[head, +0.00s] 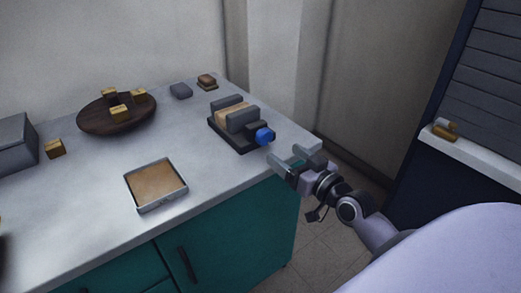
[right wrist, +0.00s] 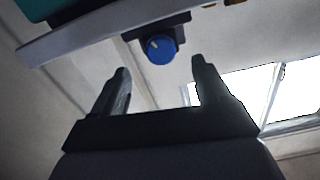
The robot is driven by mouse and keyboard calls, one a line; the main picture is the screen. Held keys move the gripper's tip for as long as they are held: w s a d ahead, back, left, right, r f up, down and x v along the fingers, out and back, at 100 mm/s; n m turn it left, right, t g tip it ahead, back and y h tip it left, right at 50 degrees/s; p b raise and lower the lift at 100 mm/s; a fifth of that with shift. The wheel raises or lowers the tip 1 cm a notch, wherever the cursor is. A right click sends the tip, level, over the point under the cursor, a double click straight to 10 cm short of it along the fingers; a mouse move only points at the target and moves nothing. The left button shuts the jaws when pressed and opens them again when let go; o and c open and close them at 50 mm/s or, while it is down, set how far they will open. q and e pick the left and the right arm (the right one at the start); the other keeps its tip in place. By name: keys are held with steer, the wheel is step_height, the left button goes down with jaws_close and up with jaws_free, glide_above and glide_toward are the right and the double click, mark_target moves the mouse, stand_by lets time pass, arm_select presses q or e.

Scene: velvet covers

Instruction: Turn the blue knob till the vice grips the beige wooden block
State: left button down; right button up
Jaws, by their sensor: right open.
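The dark grey vice (head: 240,139) sits on the countertop near its right edge. The beige wooden block (head: 233,115) lies between the vice's grey jaws; I cannot tell whether they touch it. The blue knob (head: 264,136) is on the vice's front right end. In the right wrist view the blue knob (right wrist: 160,49) shows with a pale mark, ahead of the fingers. My right gripper (head: 288,158) is open and empty, just right of the knob and apart from it. In the right wrist view its fingers (right wrist: 160,80) stand apart below the knob. My left gripper is not in view.
On the pale countertop (head: 88,212) are a square tray (head: 182,201), a round dark board (head: 90,122) with several yellowish blocks, a grey box (head: 13,141) and a loose block (head: 55,148). Small items lie behind the vice. Teal cabinets (head: 235,232) are below.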

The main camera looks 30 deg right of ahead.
mark_target(267, 138)
steer(key=shift+w+a+r, duration=0.15)
steer(key=shift+w, duration=1.7)
steer(key=shift+w+a+r, duration=0.15)
steer(key=shift+w, duration=1.65)
